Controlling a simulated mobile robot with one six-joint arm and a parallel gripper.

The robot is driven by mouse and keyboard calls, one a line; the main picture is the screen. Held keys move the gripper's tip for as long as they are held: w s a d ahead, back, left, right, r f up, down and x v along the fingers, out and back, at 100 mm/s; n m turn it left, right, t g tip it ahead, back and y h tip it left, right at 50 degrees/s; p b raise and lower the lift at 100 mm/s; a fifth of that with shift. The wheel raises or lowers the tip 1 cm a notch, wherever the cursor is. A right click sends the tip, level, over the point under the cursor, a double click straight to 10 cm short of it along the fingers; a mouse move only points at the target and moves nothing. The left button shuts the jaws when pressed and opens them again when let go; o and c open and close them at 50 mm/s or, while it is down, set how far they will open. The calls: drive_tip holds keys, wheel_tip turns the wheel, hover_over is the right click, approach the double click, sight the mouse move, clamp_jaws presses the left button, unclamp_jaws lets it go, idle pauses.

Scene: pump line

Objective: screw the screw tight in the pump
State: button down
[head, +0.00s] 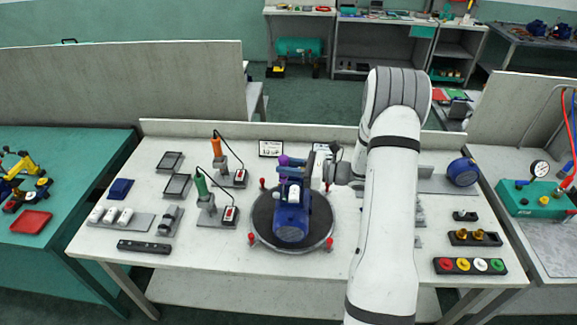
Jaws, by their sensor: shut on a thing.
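The blue pump (290,222) stands on a dark round turntable (262,228) in the middle of the white bench. A purple part (284,160) shows at its back top, with a small white piece on the body. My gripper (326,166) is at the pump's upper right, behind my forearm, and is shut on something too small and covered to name. I cannot make out the screw or whether anything touches it. A green-handled tool (201,183) and an orange-handled tool (216,146) stand upright in holders left of the pump, with cords to small boxes.
Red pegs ring the turntable. Trays (177,186), a blue block (121,188) and white cylinders (110,215) lie at the left. A strip with coloured caps (470,266) and brass parts (476,236) lie at the right.

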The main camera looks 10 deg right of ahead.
drive_tip(key=m+t+h+b, duration=0.1)
drive_tip(key=m+t+h, duration=0.2)
drive_tip(key=t, duration=0.1)
drive_tip(key=shift+s+a+f+b, duration=0.1)
drive_tip(key=shift+b, duration=0.2)
drive_tip(key=shift+m+t+h, duration=0.7)
drive_tip(key=shift+m+t, duration=0.1)
drive_tip(key=shift+t, duration=0.1)
drive_tip(key=shift+f+m+t+h+b, duration=0.1)
drive_tip(key=shift+m+t+h+b, duration=0.55)
drive_tip(key=shift+b, duration=0.2)
drive_tip(key=m+t+h+b, duration=0.1)
drive_tip(key=m+h+b, duration=0.1)
drive_tip(key=h, duration=0.1)
drive_tip(key=shift+t, duration=0.35)
drive_tip(key=shift+r+m+t+h, duration=0.2)
drive_tip(key=shift+m+t+h, duration=0.1)
drive_tip(key=shift+m+h, duration=0.5)
